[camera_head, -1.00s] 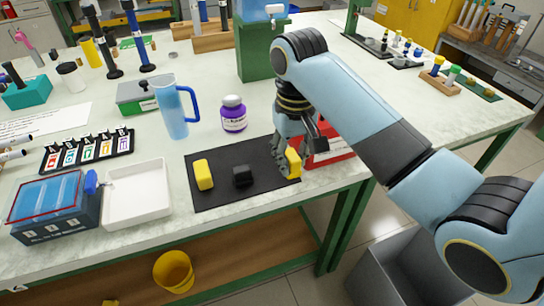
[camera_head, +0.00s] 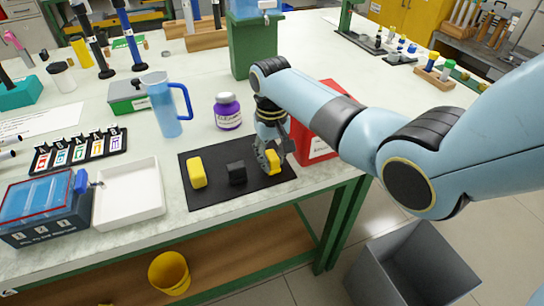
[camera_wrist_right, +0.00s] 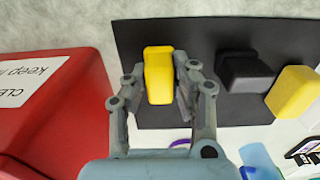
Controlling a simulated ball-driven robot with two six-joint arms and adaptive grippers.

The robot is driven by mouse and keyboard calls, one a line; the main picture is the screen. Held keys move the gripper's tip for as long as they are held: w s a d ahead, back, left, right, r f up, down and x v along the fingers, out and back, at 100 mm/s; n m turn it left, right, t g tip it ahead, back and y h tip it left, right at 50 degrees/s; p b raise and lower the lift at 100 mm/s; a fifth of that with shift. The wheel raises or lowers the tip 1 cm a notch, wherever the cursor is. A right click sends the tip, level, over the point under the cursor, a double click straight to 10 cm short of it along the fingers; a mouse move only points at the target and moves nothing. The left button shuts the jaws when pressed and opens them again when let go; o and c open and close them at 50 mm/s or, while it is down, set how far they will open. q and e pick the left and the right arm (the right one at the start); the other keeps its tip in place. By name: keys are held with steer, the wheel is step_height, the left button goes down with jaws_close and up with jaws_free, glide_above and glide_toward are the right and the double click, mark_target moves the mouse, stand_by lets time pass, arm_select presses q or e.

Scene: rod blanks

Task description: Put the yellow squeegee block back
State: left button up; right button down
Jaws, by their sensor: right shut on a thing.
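My right gripper (camera_head: 268,161) is shut on a yellow squeegee block (camera_head: 273,162) at the right end of the black mat (camera_head: 214,193). In the right wrist view the same block (camera_wrist_right: 158,75) stands between the two fingers (camera_wrist_right: 158,95), over the mat. I cannot tell whether its underside touches the mat. A black block (camera_head: 237,173) sits in the middle of the mat, left of the gripper. A second yellow block (camera_head: 197,172) sits at the mat's left end. My left gripper is not in view.
A red box (camera_head: 316,147) stands close to the right of the gripper. A purple-labelled bottle (camera_head: 228,112) stands behind the mat, and a blue pitcher (camera_head: 163,108) further left. A white tray (camera_head: 130,190) is left of the mat. The table's front edge is close in front.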

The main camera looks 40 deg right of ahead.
mark_target(272, 155)
steer(key=c, duration=1.1)
jaws_free()
steer(key=shift+f, duration=0.15)
step_height(272, 155, up, 12)
steer(key=shift+r+p, duration=0.15)
steer(key=shift+p, duration=0.2)
